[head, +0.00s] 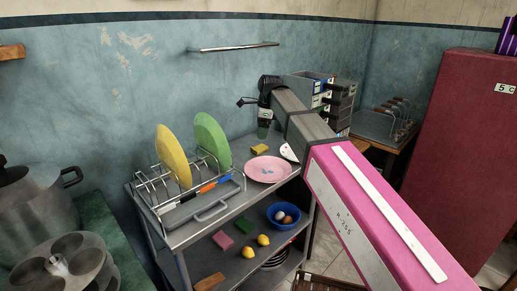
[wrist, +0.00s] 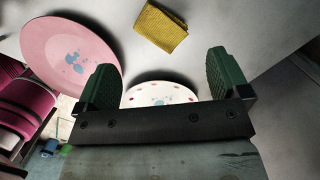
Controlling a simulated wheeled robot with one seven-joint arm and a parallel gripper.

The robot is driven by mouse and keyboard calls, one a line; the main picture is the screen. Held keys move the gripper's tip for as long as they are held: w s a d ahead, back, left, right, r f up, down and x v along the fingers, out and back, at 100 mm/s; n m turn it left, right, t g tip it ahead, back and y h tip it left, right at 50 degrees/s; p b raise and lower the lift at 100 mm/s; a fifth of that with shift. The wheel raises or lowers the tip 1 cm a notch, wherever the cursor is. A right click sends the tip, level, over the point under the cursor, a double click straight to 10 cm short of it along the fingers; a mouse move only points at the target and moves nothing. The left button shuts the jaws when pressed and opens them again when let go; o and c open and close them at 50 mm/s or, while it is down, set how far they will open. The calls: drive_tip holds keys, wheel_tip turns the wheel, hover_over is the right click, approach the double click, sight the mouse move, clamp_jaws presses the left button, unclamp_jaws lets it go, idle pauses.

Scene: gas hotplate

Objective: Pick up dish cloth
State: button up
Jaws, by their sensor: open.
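The dish cloth looks like a small folded yellow cloth (head: 259,148) on the top shelf of the metal cart, behind the pink plate. In the wrist view the cloth (wrist: 160,27) lies at the top centre, beyond my fingertips and apart from them. My gripper (head: 264,131) hangs above the cart top near the cloth. In the wrist view my gripper (wrist: 161,72) shows two dark green fingers spread wide, with nothing held between them. The cloth is in full view there.
A pink plate (head: 268,169) and a white dotted plate (wrist: 160,96) lie beside the cloth. A dish rack (head: 190,184) with a yellow plate (head: 173,155) and a green plate (head: 211,141) stands to the left. A wall rail (head: 235,47) is above. Bare cart top surrounds the cloth.

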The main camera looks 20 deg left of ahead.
sight(260, 145)
drive_tip(key=shift+s+a+f, duration=0.1)
drive_tip(key=shift+a+f, duration=0.05)
drive_tip(key=shift+f, duration=1.15)
drive_tip(key=shift+w+a+f, duration=0.1)
drive_tip(key=shift+a+f, duration=0.1)
drive_tip(key=shift+f, duration=1.05)
drive_tip(key=shift+s+a+f, duration=0.1)
drive_tip(key=shift+a+f, duration=0.05)
drive_tip(key=shift+f, duration=1.15)
drive_tip(key=c, duration=1)
